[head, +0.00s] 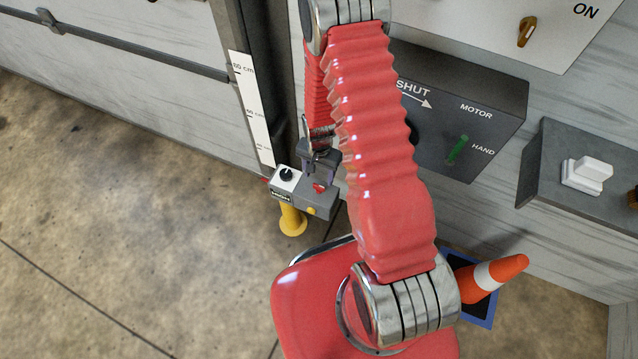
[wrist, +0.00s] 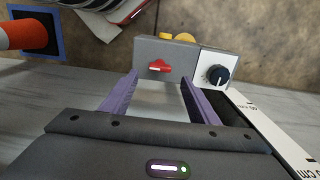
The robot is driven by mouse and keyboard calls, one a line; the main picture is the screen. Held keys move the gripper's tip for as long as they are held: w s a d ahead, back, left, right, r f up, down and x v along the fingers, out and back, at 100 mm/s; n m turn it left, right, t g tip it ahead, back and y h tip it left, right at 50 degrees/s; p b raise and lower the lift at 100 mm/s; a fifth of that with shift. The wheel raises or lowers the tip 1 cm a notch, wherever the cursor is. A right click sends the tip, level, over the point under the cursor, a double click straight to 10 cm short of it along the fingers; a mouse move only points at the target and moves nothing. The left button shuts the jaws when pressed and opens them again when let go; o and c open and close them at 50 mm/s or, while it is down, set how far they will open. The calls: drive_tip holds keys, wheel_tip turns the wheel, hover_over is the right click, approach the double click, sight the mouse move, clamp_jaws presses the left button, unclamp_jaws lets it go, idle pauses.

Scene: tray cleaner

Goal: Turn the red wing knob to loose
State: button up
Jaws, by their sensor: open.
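The red wing knob (wrist: 159,67) sits on the face of a grey box (wrist: 146,50) in the wrist view. Its wings lie roughly level across the picture. In the head view the knob (head: 319,188) shows small on the grey box (head: 318,202), which stands on a yellow post (head: 292,221). My gripper (wrist: 158,88) is open, with its two purple fingers on either side of the knob's line and short of it. In the head view my gripper (head: 318,168) hangs just above the box, partly hidden by my arm. Nothing is between the fingers.
A black dial (wrist: 218,75) on a white plate sits beside the knob. A yellow button (head: 311,210) is on the box. A white scale strip (head: 252,108) stands behind. A dark MOTOR panel (head: 470,125) and an orange cone (head: 500,272) are to the right. Open floor lies left.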

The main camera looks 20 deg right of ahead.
sight(319, 186)
drive_tip(key=shift+f, duration=3.35)
drive_tip(key=c, duration=1)
